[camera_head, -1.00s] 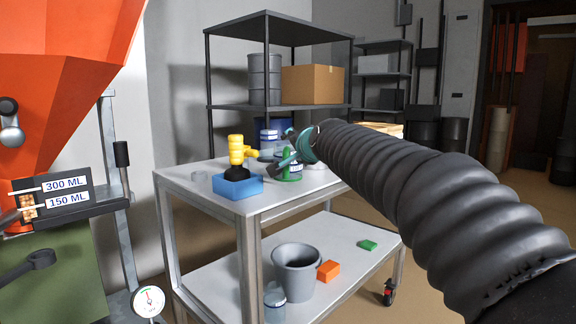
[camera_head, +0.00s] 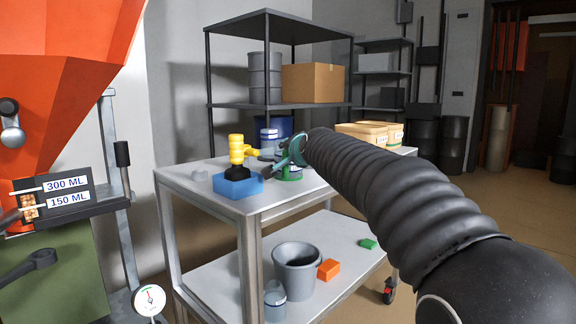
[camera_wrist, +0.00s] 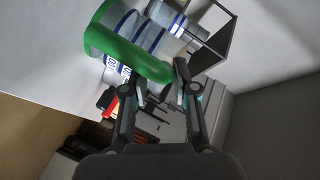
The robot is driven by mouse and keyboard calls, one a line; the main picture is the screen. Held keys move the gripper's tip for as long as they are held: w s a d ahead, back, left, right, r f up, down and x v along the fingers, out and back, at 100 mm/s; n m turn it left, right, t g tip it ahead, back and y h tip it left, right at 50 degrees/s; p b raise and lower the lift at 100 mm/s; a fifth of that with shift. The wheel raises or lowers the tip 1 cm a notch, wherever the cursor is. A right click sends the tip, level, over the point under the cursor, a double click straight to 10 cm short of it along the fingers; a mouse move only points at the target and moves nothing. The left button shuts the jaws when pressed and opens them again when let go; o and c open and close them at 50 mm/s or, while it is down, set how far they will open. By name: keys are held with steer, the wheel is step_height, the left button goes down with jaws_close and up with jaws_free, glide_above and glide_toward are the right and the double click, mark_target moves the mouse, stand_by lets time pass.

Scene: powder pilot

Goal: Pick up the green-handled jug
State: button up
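The green-handled jug (camera_head: 290,174) stands on the cart's top shelf, partly hidden behind my gripper (camera_head: 285,158). In the wrist view the jug (camera_wrist: 137,27) is close, at the upper left, clear with blue bands and a green base. Its green handle (camera_wrist: 130,56) runs down toward the space between my fingertips (camera_wrist: 155,76). My gripper is open, its two fingers apart on either side of the handle's lower part. I cannot tell whether either finger touches it.
The lower shelf holds a grey bucket (camera_head: 297,268), an orange block (camera_head: 329,269) and a green block (camera_head: 368,244).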

steer(key=shift+f, duration=0.2)
jaws_close()
steer(key=shift+r, duration=0.1)
step_height(320, 180, up, 4)
steer(key=shift+r+p, duration=0.25)
steer(key=shift+p, duration=0.6)
steer(key=s+d+r+b, duration=0.1)
steer(key=s+d+r, duration=0.5)
steer(key=d, duration=0.3)
steer(key=shift+s+d+r, duration=0.15)
steer(key=shift+s+r, duration=0.15)
steer(key=shift+s, duration=0.2)
steer(key=shift+d, duration=0.1)
